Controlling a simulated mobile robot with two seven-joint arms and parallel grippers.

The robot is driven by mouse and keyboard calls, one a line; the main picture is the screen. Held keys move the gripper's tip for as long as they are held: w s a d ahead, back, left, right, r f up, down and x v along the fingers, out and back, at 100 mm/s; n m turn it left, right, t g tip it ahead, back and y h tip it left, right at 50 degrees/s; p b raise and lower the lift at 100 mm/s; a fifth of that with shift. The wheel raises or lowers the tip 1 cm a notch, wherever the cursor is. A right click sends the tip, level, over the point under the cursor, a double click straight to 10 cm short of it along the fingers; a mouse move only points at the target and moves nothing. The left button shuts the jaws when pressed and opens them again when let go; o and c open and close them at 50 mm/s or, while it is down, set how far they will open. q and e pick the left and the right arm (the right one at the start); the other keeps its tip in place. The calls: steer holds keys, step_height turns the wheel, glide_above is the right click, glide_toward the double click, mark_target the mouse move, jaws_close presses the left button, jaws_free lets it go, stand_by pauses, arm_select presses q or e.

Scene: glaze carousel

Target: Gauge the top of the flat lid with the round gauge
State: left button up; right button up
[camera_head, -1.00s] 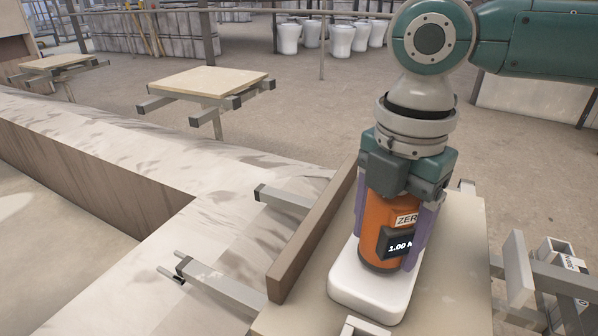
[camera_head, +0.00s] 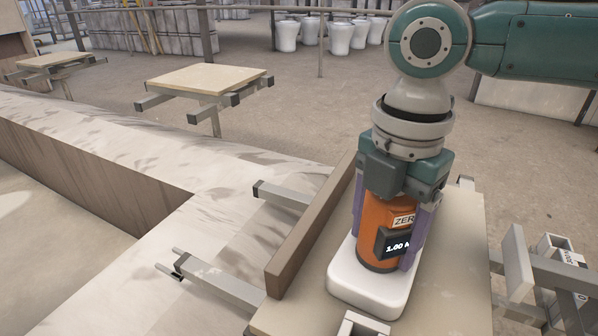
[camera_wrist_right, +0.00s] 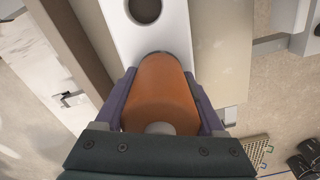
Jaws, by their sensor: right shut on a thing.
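The round gauge (camera_head: 376,218) is an orange cylinder with a dark display reading about 1.00 and a label beginning "ZER". My right gripper (camera_head: 395,238) is shut on it, with purple fingers on both sides. The gauge stands upright on the flat lid (camera_head: 350,290), a white rounded slab lying on a beige board; its base appears to touch the lid. In the right wrist view the orange gauge (camera_wrist_right: 160,95) sits between the fingers, and the white lid (camera_wrist_right: 165,38) with a dark round hole extends beyond it. My left gripper is not in view.
The beige board (camera_head: 455,245) carries the lid, with a brown wooden rail (camera_head: 312,230) along its left side. Metal arms (camera_head: 225,285) stick out to the left. Another board on a metal frame (camera_head: 207,80) stands farther back. A metal bracket (camera_head: 518,265) is at the right.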

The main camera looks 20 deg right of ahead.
stand_by(0.4)
steer(key=o, duration=1.4)
